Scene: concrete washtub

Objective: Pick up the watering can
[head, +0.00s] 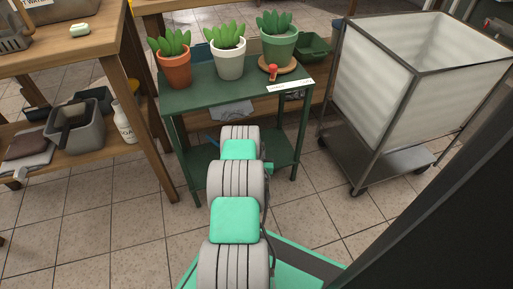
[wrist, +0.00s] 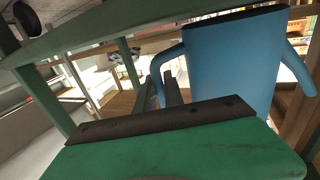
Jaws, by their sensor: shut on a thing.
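The blue watering can (wrist: 232,65) fills the upper right of the wrist view, its handle on the left side and its spout reaching out to the right. My gripper (wrist: 168,98) is at the handle and shut on it; my dark finger and green gripper part cover the lower part of the can. In the head view my arm reaches forward to the green plant table, and its end is hidden behind the arm links. The can cannot be made out clearly there.
The green table (head: 184,98) holds several potted plants, including a terracotta pot (head: 175,70) and a white pot (head: 228,64). Its top and legs are close around my arm's end. A wheeled white bin (head: 385,85) stands right, a wooden bench (head: 75,60) left. Tiled floor is clear in front.

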